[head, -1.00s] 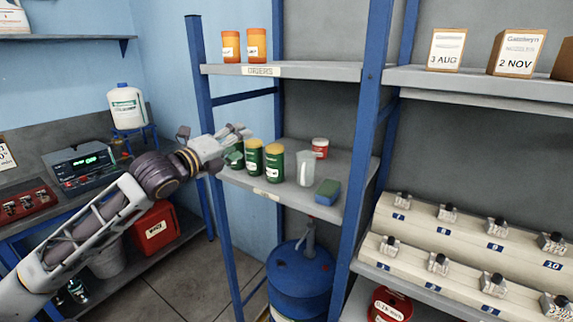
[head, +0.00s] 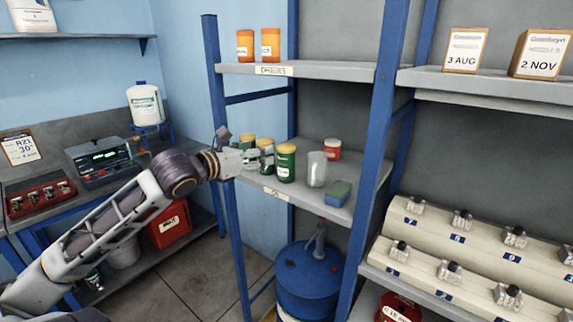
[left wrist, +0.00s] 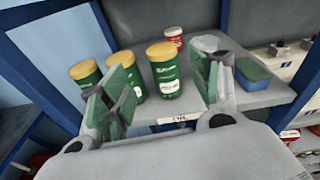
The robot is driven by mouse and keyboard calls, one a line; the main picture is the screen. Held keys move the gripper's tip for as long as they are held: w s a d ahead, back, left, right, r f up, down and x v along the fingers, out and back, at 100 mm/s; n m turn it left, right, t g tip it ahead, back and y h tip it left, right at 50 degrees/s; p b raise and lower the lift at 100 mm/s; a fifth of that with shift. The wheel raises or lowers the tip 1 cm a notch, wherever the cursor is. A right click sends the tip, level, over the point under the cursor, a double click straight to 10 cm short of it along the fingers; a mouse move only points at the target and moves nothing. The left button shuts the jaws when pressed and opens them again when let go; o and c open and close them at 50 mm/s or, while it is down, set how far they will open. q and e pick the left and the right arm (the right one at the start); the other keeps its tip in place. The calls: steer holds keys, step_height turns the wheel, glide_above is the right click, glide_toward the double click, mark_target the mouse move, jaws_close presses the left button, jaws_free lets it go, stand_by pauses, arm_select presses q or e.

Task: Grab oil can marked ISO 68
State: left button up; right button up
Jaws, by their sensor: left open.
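Three green oil cans with yellow lids stand on the middle shelf, one at the front (head: 286,163) and two partly behind my gripper. In the left wrist view, the front can (left wrist: 165,72) shows between my fingers, beyond their tips. The other two, the middle can (left wrist: 136,85) and the far-left can (left wrist: 84,72), are beside and partly behind the left finger. The label print is too small to read. My left gripper (head: 256,160) is open and empty at the shelf's left front; it also fills the near part of the left wrist view (left wrist: 160,88). My right gripper is out of view.
On the same shelf (head: 268,185) stand a clear beaker (head: 317,170), a red-and-white tin (head: 332,149) and a blue-green sponge (head: 339,193). A blue upright (head: 228,130) is close to my left arm. Orange jars (head: 270,44) stand on the shelf above.

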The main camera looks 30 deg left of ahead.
arm_select(q)
steer(key=shift+m, duration=0.5)
glide_toward(284, 147)
steer(key=shift+w, duration=1.05)
steer(key=shift+w+d+f, duration=0.1)
steer(key=shift+w+f, duration=0.1)
steer(key=shift+w, duration=0.8)
steer(key=shift+w+d+f, duration=0.15)
steer(key=shift+w, duration=0.8)
steer(key=shift+w+p, duration=0.2)
steer(key=shift+p, duration=0.15)
steer(key=shift+w+d+f, duration=0.1)
steer(key=shift+w+f, duration=0.15)
steer(key=shift+w, duration=0.5)
